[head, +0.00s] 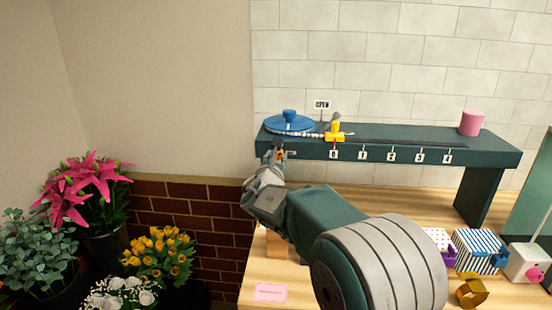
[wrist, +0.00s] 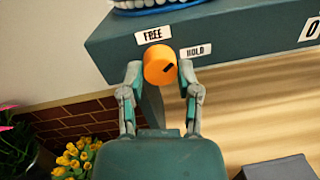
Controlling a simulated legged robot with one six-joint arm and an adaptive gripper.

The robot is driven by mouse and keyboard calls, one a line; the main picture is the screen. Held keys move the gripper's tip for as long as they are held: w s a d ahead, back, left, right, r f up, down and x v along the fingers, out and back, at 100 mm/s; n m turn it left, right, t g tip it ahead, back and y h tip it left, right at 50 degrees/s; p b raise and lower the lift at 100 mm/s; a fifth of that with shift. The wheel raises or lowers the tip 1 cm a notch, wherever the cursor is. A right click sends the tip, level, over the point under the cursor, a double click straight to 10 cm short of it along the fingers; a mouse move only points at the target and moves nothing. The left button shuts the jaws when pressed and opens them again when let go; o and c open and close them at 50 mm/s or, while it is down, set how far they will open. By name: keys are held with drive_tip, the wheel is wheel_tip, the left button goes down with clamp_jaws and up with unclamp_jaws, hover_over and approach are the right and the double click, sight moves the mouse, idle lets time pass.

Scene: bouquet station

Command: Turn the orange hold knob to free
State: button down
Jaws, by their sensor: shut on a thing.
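The orange hold knob (wrist: 158,62) sits on the front face of the dark teal shelf (wrist: 235,38), near its left end. Its black mark is on the right side, toward the HOLD label (wrist: 196,51). The FREE label (wrist: 153,35) is just above the knob. My gripper (wrist: 160,76) has one finger on each side of the knob and is shut on it. In the head view my gripper (head: 278,158) reaches the shelf's left end, and only a bit of orange shows between the fingers.
On the shelf are a blue round lid-like part (head: 289,122), a yellow slider (head: 335,136) by the 0 mark, and a pink cylinder (head: 471,122). Wrapped boxes (head: 476,250) stand on the wooden table at right. Potted flowers (head: 158,255) are at lower left.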

drive_tip(key=n, duration=0.5)
drive_tip(key=n+y, duration=0.1)
drive_tip(key=n, duration=0.5)
drive_tip(key=shift+f+t, duration=0.15)
drive_tip(key=shift+t, duration=0.15)
drive_tip(key=shift+n, duration=0.5)
drive_tip(key=shift+c, duration=2.4)
unclamp_jaws()
drive_tip(key=shift+o, duration=0.9)
drive_tip(key=shift+a, duration=0.15)
